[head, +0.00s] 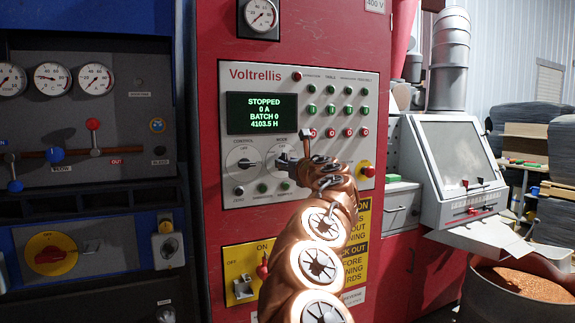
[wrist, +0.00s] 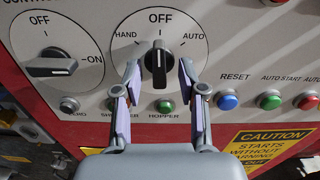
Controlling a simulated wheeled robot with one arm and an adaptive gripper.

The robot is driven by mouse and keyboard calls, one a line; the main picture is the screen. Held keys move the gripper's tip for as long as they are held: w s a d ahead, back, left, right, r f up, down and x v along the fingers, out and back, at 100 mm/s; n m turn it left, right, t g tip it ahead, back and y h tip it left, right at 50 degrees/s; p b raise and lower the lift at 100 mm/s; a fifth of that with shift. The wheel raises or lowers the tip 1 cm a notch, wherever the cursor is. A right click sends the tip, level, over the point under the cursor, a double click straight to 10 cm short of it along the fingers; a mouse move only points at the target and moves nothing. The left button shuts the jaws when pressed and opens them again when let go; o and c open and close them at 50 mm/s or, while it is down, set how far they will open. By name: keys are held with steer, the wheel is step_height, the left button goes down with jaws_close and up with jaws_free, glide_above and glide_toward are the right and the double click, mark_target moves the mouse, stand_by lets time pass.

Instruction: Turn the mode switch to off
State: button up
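The mode switch (wrist: 158,62) is a black knob on a round white dial in the wrist view. Its dial reads HAND at left, OFF at top and AUTO at right. The knob stands upright, its white line in line with OFF. My gripper (wrist: 160,76) is open, with one finger on each side of the knob and a small gap visible on both sides. In the head view my gripper (head: 300,150) is at the panel and hides much of the mode switch (head: 282,161).
The control switch (wrist: 52,67) sits left of the mode switch, its handle level toward ON. Push buttons, among them a green one (wrist: 166,106) and a blue one (wrist: 227,101), line the panel below. The display (head: 262,113) reads STOPPED. A red emergency button (head: 367,171) is at right.

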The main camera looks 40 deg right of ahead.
stand_by(0.3)
steer(key=b+v, duration=0.3)
steer(key=v, duration=0.4)
stand_by(0.4)
stand_by(0.7)
